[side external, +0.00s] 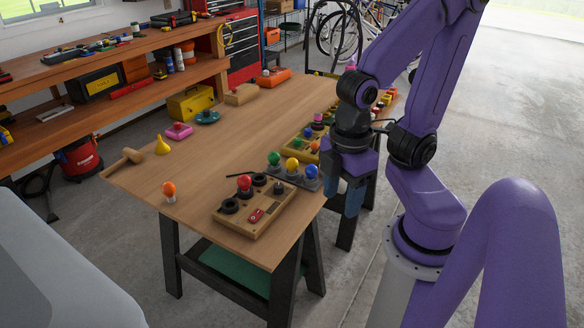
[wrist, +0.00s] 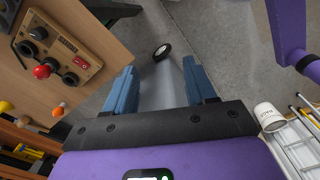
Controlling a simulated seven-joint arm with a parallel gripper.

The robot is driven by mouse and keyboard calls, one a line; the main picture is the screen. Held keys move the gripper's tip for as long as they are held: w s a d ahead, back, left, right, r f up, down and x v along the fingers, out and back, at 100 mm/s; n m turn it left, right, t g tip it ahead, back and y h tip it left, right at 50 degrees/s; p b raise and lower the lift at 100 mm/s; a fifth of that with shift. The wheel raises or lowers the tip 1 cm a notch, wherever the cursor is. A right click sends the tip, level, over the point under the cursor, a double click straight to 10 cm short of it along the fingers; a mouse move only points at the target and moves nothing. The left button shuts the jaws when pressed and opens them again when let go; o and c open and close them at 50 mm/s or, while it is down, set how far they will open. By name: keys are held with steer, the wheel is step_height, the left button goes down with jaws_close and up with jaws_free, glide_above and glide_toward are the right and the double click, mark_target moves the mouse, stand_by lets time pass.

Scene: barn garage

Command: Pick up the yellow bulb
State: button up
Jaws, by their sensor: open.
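The yellow bulb (side external: 292,165) stands in a grey holder (side external: 311,184) on the table, between a green bulb (side external: 274,158) and a blue bulb (side external: 311,171). My gripper (side external: 345,204) is open and empty, pointing down just past the table's right edge, to the right of the holder and apart from it. I cannot make out the yellow bulb in the wrist view.
A wooden panel (side external: 257,224) with a red bulb (side external: 244,182) sits in front of the holder. An orange bulb (side external: 169,191) stands near the front edge. The table's middle (side external: 225,150) is clear.

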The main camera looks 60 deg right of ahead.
steer(key=w+d+n, duration=0.1)
steer(key=w, duration=1)
steer(key=n+h, duration=0.2)
steer(key=n, duration=0.2)
glide_above(292, 159)
steer(key=a, duration=0.1)
step_height(292, 159, down, 4)
steer(key=f, duration=0.7)
steer(key=d+f, duration=0.1)
steer(key=f, duration=0.3)
steer(key=shift+s+f, duration=0.15)
steer(key=shift+f, duration=2.9)
steer(key=c, duration=0.8)
